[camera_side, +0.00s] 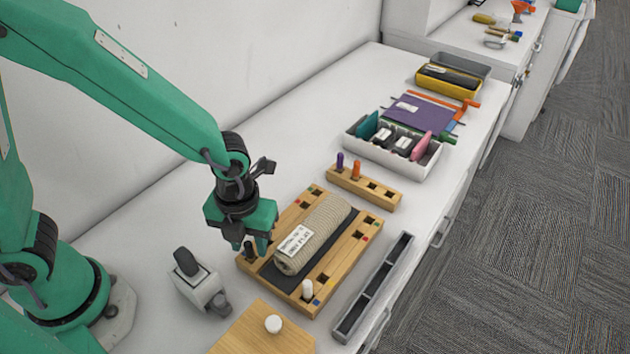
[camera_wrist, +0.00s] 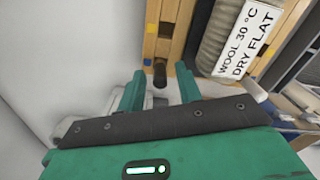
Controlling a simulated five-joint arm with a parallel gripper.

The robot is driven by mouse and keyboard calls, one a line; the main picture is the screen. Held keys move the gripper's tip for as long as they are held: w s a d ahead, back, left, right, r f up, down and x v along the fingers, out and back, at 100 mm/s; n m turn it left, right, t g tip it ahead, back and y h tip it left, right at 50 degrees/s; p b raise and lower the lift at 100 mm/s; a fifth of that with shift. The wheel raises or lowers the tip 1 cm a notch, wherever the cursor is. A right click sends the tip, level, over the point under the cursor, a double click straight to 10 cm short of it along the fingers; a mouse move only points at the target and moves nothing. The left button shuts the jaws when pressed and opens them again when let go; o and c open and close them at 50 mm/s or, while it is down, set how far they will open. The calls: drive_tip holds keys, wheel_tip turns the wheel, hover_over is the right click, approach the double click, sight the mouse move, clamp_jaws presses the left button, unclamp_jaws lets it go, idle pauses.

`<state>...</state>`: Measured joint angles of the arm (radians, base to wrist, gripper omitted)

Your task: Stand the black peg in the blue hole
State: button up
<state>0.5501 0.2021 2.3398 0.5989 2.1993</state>
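The black peg (camera_side: 249,250) is upright at the left corner of the wooden board (camera_side: 342,291). In the wrist view the black peg (camera_wrist: 160,73) shows beside a small blue mark (camera_wrist: 148,62), at the hole there; the hole is hidden under it, and I cannot tell how deep the peg sits. My gripper (camera_side: 256,243) is above that corner, pointing down. In the wrist view my gripper (camera_wrist: 159,90) has its two green fingers spread, one on each side of the peg, with visible gaps. It touches nothing that I can see.
A rolled knit with a white label (camera_side: 295,241) lies along the board's middle on a dark strip. A white peg (camera_side: 307,289) stands at the near corner. A grey device (camera_side: 199,288), a wooden lid with a white knob (camera_side: 240,335) and a grey tray (camera_side: 346,328) are close by.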

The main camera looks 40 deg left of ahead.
sight(248, 242)
wheel_tip(248, 242, up, 12)
idle(0.6)
drive_tip(key=shift+f, duration=0.15)
idle(0.4)
drive_tip(key=s+a+r+n+t, duration=0.2)
drive_tip(key=a+r+n, duration=0.2)
drive_tip(key=a+n, duration=0.4)
drive_tip(key=s+a+r+n+t, duration=0.2)
drive_tip(key=a+n, duration=0.6)
drive_tip(key=n, duration=1.5)
wheel_tip(248, 242, up, 2)
drive_tip(key=shift+s+a+t, duration=0.15)
drive_tip(key=shift+a+t, duration=0.05)
drive_tip(key=shift+t, duration=0.6)
